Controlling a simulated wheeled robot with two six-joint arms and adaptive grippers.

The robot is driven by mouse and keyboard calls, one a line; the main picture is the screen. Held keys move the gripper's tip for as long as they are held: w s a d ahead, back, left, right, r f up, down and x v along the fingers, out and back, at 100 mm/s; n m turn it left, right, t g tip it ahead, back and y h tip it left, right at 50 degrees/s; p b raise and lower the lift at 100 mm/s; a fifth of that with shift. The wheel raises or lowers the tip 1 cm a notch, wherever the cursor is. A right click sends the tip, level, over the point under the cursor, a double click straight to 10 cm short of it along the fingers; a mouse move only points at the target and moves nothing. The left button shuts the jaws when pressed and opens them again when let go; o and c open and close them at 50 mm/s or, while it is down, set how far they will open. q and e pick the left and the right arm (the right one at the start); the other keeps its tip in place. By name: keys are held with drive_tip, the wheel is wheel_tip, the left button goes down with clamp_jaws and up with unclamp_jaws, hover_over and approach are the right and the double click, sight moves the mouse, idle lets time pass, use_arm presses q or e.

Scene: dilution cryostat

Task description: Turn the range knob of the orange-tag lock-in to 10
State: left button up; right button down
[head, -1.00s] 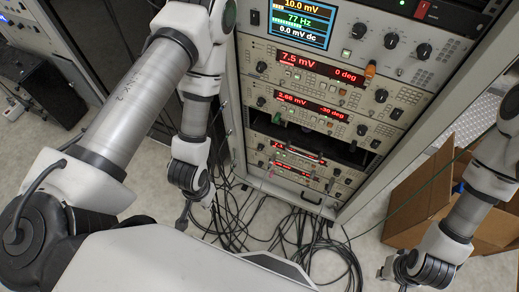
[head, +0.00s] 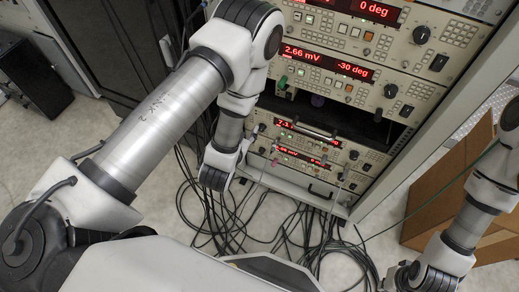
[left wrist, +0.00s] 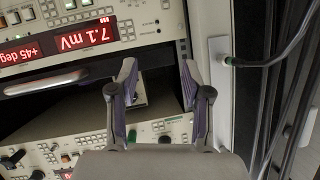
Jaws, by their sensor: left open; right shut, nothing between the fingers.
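The instrument with the "0 deg" display (head: 380,8) is at the top edge in the head view, its upper part cut off. No orange tag is clear in the current views. Below it is a unit reading 2.66 mV, -30 deg (head: 325,62). My left gripper (left wrist: 157,75) is open and empty in the left wrist view, facing the dark gap between units. That view is upside down and shows a unit reading 7.1 mV (left wrist: 82,38). My right gripper (head: 398,277) is shut, low at right, away from the rack.
A silver handle (left wrist: 45,83) crosses the gap's edge. Cables (head: 290,215) lie loose on the floor below the rack. A cardboard box (head: 440,190) stands at the right. A cable with a green connector (left wrist: 232,61) runs beside the rack frame.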

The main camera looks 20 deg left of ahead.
use_arm(q)
drive_tip(key=b, duration=0.5)
approach(261, 130)
drive_tip(key=shift+m, duration=0.3)
drive_tip(key=b+x, duration=0.2)
drive_tip(key=x, duration=0.6)
drive_tip(key=shift+f, duration=0.1)
drive_tip(key=shift+w+a, duration=0.1)
drive_tip(key=shift+w, duration=0.2)
clamp_jaws()
use_arm(e)
wheel_tip(261, 130, down, 11)
